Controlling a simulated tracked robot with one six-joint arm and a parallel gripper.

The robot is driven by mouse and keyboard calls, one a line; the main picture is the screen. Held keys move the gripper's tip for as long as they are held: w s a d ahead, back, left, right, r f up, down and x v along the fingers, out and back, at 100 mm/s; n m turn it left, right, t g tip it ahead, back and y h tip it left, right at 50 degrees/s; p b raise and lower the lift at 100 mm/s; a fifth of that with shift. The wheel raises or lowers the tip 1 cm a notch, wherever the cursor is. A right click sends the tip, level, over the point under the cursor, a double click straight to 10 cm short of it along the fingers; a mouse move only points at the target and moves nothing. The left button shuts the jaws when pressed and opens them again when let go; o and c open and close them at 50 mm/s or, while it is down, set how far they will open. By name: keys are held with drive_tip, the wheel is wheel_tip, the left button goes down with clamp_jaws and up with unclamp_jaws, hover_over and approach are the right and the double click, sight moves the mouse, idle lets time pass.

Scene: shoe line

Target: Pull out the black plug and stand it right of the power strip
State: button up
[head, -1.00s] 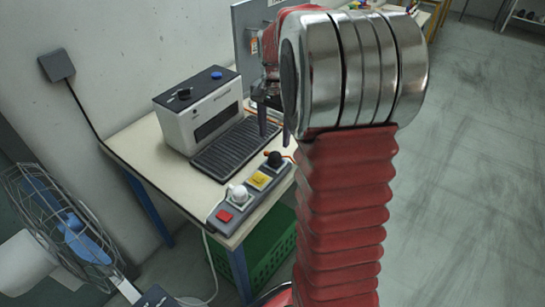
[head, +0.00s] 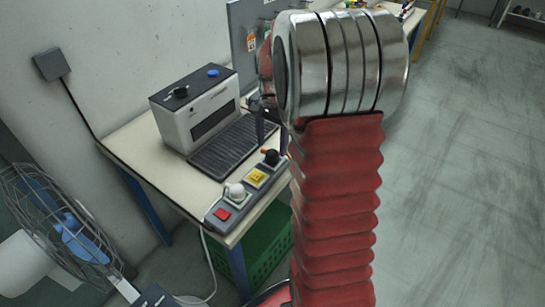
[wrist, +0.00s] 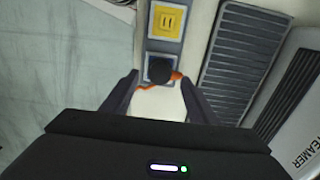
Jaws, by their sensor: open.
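The black plug (head: 270,157) sits in the far end of the grey power strip (head: 245,196), with an orange cord behind it. In the wrist view the black plug (wrist: 160,69) shows as a round dark top between the fingertips, about level with them. My gripper (wrist: 157,80) is open, one finger on each side of the plug, with a gap on both sides. In the head view my gripper (head: 272,138) points down close above the plug, partly hidden by my arm. I cannot tell how high the fingertips are above the strip.
A white plug (head: 235,192), a yellow piece (head: 256,178) and a red switch (head: 222,214) share the strip. The steamer (head: 196,115) and its dark ribbed mat (head: 225,152) lie left of it. A green crate (head: 265,245) stands under the table (head: 130,140).

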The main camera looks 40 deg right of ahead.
sight(272, 151)
drive_tip(key=shift+f, duration=2.2)
clamp_jaws()
drive_tip(key=shift+r, duration=0.1)
drive_tip(key=shift+r, duration=1.1)
drive_tip(key=shift+r, duration=0.65)
drive_tip(key=shift+r, duration=0.75)
drive_tip(key=shift+r, duration=0.45)
